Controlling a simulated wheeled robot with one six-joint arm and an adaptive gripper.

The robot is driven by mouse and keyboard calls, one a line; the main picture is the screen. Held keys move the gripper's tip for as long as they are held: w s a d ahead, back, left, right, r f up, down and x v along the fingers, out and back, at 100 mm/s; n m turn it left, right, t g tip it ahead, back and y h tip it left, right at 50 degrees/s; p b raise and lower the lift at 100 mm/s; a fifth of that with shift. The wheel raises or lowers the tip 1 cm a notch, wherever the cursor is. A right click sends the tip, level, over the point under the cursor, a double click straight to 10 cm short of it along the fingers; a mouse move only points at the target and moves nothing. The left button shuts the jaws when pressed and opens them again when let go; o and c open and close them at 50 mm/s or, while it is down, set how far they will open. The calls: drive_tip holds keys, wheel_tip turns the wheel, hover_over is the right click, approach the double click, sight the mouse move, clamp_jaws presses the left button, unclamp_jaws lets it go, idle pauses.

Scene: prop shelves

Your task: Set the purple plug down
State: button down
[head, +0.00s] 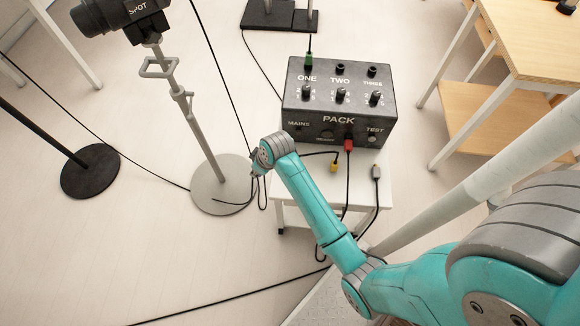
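I cannot make out a purple plug in the head view; it may be hidden at my gripper. My gripper (258,170) is small and partly hidden by my wrist, left of the white table (290,188). Black cable runs beside and below it, and I cannot tell whether its fingers are shut on anything. The black PACK box (312,118) stands on the table. A green plug (308,59) sits at its socket ONE, and a red plug (349,146) is at its front. A yellow plug (334,166) and a grey plug (376,171) lie on the tabletop.
A spotlight (118,14) stands on a pole with a round grey base (222,198) left of my gripper. A black round base (90,171) is farther left. A wooden shelf table (535,45) is at right. Cables cross the floor.

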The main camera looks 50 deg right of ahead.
drive_tip(key=s+d+r+n+y, duration=0.1)
drive_tip(key=s+d+r+n, duration=0.15)
drive_tip(key=d, duration=0.35)
drive_tip(key=s+d+r+n+y, duration=0.1)
drive_tip(key=s+d+n, duration=0.15)
drive_tip(key=d, duration=0.45)
drive_tip(key=shift+g, duration=0.4)
drive_tip(key=shift+w+f, duration=0.2)
drive_tip(key=shift+f, duration=2.15)
drive_tip(key=shift+w+f, duration=0.15)
drive_tip(key=shift+f, duration=2.2)
drive_tip(key=shift+f, duration=0.15)
drive_tip(key=c, duration=0.9)
unclamp_jaws()
drive_tip(key=shift+c, duration=0.2)
